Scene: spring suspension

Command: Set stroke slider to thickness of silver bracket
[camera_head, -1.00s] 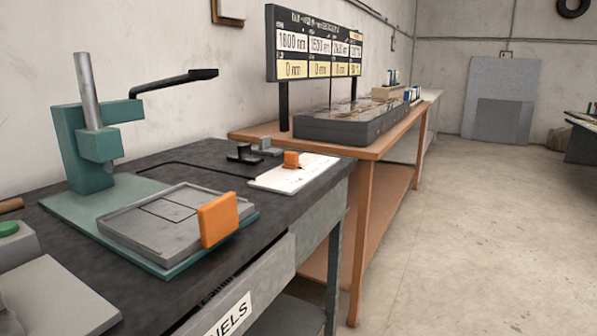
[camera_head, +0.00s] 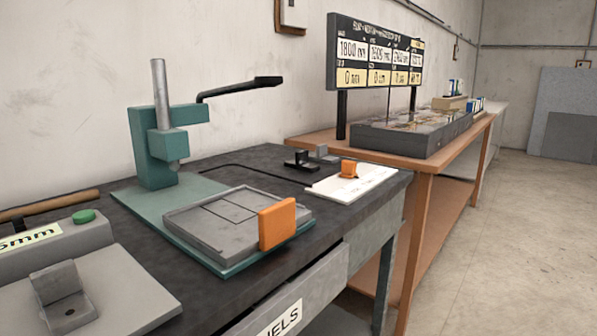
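A small orange slider block (camera_head: 349,168) sits on a white marked plate (camera_head: 372,181) at the far right end of the dark bench; its markings are too small to read. A small silver-grey bracket (camera_head: 322,152) stands behind the plate beside a black one (camera_head: 299,160). A grey L-shaped bracket piece (camera_head: 58,283) rests on a grey device (camera_head: 120,292) at the lower left. The device has a green button (camera_head: 83,216) and a partly cut-off label (camera_head: 30,238) ending in "5mm". I cannot tell which piece is the task's silver bracket. Neither gripper is in view.
A green press (camera_head: 160,150) with a black lever stands on the bench behind a grey tray (camera_head: 210,222) with an orange block (camera_head: 277,223). A wooden table (camera_head: 420,165) beyond carries a dark display board (camera_head: 375,55). Open floor (camera_head: 520,240) lies to the right.

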